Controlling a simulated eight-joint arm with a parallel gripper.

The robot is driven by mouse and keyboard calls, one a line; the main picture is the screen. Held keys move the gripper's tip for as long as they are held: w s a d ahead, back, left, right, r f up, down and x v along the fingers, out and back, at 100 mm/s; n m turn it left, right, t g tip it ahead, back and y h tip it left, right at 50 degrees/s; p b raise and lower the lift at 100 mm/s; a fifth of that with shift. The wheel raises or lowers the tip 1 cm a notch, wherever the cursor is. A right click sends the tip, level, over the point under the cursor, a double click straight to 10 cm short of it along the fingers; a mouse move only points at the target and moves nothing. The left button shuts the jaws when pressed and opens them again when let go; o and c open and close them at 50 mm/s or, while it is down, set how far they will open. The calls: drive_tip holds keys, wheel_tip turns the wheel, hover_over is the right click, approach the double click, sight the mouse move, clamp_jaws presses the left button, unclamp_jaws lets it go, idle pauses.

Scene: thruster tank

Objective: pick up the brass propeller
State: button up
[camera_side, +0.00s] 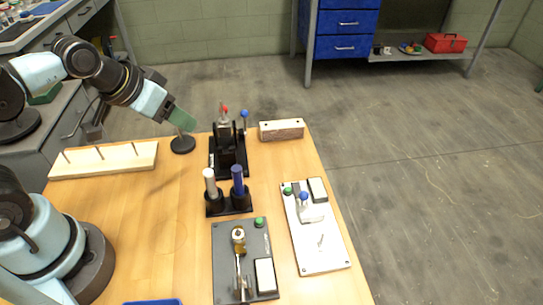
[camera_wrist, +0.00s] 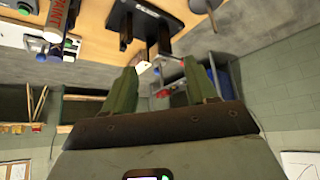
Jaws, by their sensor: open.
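My gripper (camera_side: 183,118) is open and empty, raised above the far left part of the wooden table. Its two green fingers stand apart in the wrist view (camera_wrist: 160,92), with nothing held between them. A small brass-coloured part (camera_side: 239,240) sits on a dark grey plate (camera_side: 225,272) near the table's front. It is too small to tell whether it is the propeller. My gripper is far behind it and up to its left. I cannot make out a brass propeller in the wrist view.
A black fixture (camera_side: 229,155) with red and blue knobs stands right of my gripper, with a wooden block (camera_side: 281,130) beyond it. A holder with a white and a blue cylinder (camera_side: 237,182) stands mid-table. A white plate (camera_side: 325,250) lies right, a pegged board (camera_side: 104,160) left. The left middle is clear.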

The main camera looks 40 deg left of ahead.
drive_tip(key=s+d+n+g+h, duration=0.1)
drive_tip(key=d+g, duration=0.3)
drive_tip(key=d, duration=0.7)
drive_tip(key=n+g+y, duration=0.1)
drive_tip(key=n+g, duration=0.1)
drive_tip(key=g, duration=0.1)
approach(237, 230)
drive_tip(key=f, duration=0.5)
drive_tip(key=shift+w+d+f, duration=0.15)
drive_tip(key=shift+w+f, duration=0.1)
drive_tip(key=shift+s+f, duration=0.15)
drive_tip(key=shift+f, duration=1.2)
drive_tip(key=shift+s+f, duration=0.1)
drive_tip(key=shift+f, duration=1.25)
clamp_jaws()
